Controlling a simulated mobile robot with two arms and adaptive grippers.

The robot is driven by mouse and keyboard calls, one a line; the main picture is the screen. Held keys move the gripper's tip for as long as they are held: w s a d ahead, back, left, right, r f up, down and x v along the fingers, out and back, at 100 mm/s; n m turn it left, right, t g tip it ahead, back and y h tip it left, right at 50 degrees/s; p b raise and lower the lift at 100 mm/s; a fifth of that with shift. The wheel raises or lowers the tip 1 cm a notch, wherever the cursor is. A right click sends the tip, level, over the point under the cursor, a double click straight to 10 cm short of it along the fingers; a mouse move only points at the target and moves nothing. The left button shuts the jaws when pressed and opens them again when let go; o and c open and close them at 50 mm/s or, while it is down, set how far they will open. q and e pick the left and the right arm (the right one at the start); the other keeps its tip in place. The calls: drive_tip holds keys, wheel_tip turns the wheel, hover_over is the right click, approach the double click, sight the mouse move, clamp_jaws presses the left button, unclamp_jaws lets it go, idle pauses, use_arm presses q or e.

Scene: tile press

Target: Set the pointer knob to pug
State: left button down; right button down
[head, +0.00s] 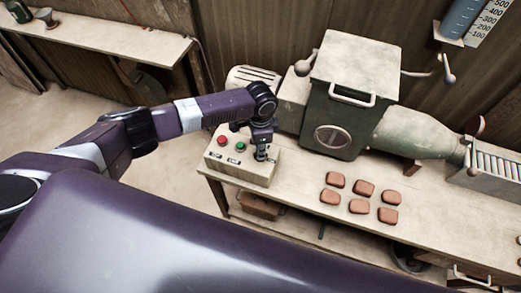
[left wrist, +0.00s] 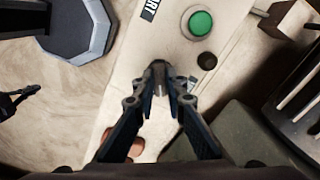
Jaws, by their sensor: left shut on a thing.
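The control box (head: 238,166) stands at the left end of the bench, with a red button (head: 222,141) and a green button (head: 240,147) on its sloped top. My left gripper (head: 261,154) points down at the right part of this panel. In the left wrist view its fingertips (left wrist: 160,72) are close together, shut on a small grey piece at the panel, which appears to be the pointer knob. The fingers hide most of the knob, so its direction and the pug mark cannot be read. The green button (left wrist: 201,24) shows beyond the fingertips. My right gripper is not in view.
A dark green press (head: 345,95) with a pale hopper stands behind the box. Several reddish-brown tiles (head: 361,206) lie on the bench to the right. A rack with rollers (head: 497,160) is at the right end. A shelf (head: 95,36) is at the back left.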

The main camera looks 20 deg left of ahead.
use_arm(q)
drive_tip(key=m, duration=0.5)
drive_tip(key=shift+w+m, duration=0.1)
drive_tip(key=shift+m, duration=0.2)
drive_tip(key=shift+r, duration=0.1)
idle(0.4)
drive_tip(key=c, duration=2)
unclamp_jaws()
drive_tip(key=shift+o, duration=0.2)
wheel_tip(320, 180, up, 12)
